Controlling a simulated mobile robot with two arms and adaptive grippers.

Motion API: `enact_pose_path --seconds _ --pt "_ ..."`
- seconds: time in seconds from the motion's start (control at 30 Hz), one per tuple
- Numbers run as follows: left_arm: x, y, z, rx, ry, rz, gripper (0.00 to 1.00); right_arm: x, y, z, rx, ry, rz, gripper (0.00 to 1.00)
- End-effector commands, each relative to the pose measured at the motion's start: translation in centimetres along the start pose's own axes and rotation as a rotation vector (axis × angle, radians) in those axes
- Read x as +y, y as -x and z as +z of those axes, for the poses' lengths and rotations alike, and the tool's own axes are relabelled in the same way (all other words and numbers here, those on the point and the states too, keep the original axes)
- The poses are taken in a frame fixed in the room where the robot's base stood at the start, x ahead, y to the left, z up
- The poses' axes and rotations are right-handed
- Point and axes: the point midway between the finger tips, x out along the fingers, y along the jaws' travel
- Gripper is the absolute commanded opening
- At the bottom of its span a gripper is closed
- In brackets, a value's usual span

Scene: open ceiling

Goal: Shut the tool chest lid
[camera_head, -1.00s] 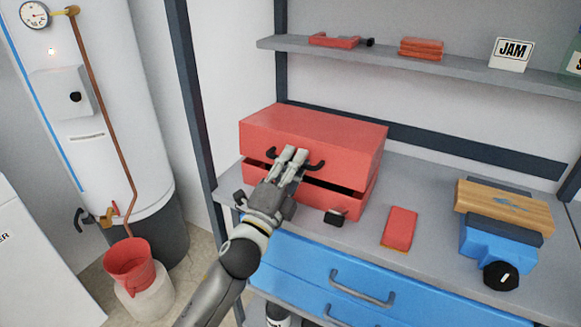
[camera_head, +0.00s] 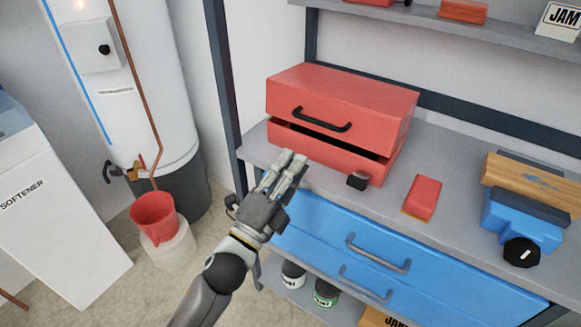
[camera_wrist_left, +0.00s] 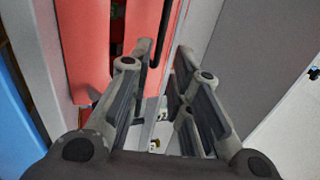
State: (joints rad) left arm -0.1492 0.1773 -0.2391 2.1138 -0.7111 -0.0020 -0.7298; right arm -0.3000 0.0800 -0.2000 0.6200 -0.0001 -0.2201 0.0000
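The red tool chest (camera_head: 345,150) stands on the grey bench top. Its lid (camera_head: 350,90) is lowered most of the way, with a dark gap between it and the base, wider toward the right. A black handle (camera_head: 322,119) is on the lid's front. My left gripper (camera_head: 293,167) is just in front of the chest's lower left front, below the handle. In the left wrist view the red chest (camera_wrist_left: 90,40) fills the upper left, and my left gripper (camera_wrist_left: 163,52) shows its fingers apart with nothing between them. My right gripper is not in view.
A red block (camera_head: 422,198) and a blue tool (camera_head: 520,220) with a wooden piece (camera_head: 535,182) lie to the right on the bench. Blue drawers (camera_head: 330,240) are below. A red bucket (camera_head: 154,216) and white tank (camera_head: 150,90) stand left. A shelf (camera_head: 440,30) runs above.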

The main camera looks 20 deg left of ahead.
Motion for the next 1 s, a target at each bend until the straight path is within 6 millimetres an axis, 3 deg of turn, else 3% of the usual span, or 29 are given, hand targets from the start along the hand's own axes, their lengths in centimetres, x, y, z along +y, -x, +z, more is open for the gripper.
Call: enact_pose_path --seconds 0.27,0.4,0.47,0.57,0.8,1.0 --pt "0.0 0.1 0.0 0.0 0.0 -0.001 0.19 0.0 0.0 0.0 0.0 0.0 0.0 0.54" --pt "-0.4 0.0 0.0 0.001 0.037 -0.001 0.01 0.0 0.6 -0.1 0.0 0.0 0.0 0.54" --pt "-0.8 -0.2 0.1 0.002 0.097 -0.002 0.0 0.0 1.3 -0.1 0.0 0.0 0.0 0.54" --pt "-1.9 -0.6 0.2 0.006 0.273 -0.003 0.0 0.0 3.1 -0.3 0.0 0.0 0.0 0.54" --pt "-4.6 -1.2 0.5 0.02 0.872 -0.017 0.0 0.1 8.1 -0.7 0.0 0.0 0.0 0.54" --pt "-6.3 -1.3 0.9 0.034 1.315 -0.034 0.0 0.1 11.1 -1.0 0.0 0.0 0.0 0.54"
